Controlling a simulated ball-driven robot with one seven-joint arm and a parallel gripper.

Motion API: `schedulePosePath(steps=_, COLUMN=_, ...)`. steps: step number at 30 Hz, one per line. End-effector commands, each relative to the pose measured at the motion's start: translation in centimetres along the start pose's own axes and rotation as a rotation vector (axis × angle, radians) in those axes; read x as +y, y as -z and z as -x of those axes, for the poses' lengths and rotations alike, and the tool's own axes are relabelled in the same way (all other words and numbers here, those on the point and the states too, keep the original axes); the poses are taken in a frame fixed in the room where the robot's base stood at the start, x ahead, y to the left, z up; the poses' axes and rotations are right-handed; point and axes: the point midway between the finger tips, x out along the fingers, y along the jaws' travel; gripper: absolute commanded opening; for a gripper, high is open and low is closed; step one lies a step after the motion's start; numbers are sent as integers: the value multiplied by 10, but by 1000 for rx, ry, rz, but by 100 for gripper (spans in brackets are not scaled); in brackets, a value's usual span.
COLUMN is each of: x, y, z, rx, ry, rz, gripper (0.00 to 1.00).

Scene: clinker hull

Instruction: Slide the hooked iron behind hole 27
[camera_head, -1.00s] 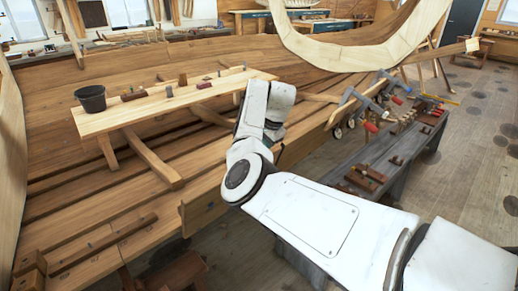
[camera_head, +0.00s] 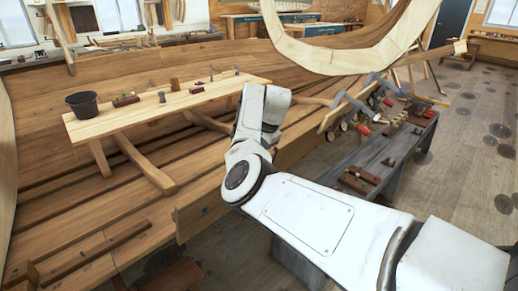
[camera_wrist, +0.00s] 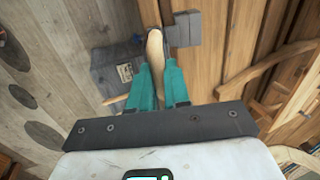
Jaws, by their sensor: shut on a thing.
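In the wrist view my gripper (camera_wrist: 160,90) has teal fingers closed on a pale wooden handle (camera_wrist: 153,58). A dark grey metal block (camera_wrist: 182,28) sits at the handle's far end, beside brown planking; I take this to be the hooked iron. Its hook shape cannot be made out. Brown planks of the hull (camera_wrist: 230,50) run along the right of the wrist view, and the hull (camera_head: 130,215) fills the left of the head view. Hole 27 cannot be picked out. In the head view my arm hides my gripper and what it holds.
A pale plank (camera_head: 215,92) across the hull bears a dark bucket (camera_head: 82,103) and small pieces. A grey bench (camera_head: 385,155) with clamps and tools stands right of my arm. A large curved wooden frame (camera_head: 345,62) stands behind. Floor (camera_head: 460,190) is open at right.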

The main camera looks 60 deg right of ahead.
Motion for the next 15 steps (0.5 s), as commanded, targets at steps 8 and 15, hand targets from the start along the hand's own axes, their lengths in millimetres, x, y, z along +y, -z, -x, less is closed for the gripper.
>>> schedulePosePath(steps=8, x=0, y=2, z=3, rx=3, ry=0, rz=-2, gripper=0)
schedulePosePath(steps=15, x=0, y=1, z=3, rx=3, ry=1, rz=-2, gripper=24)
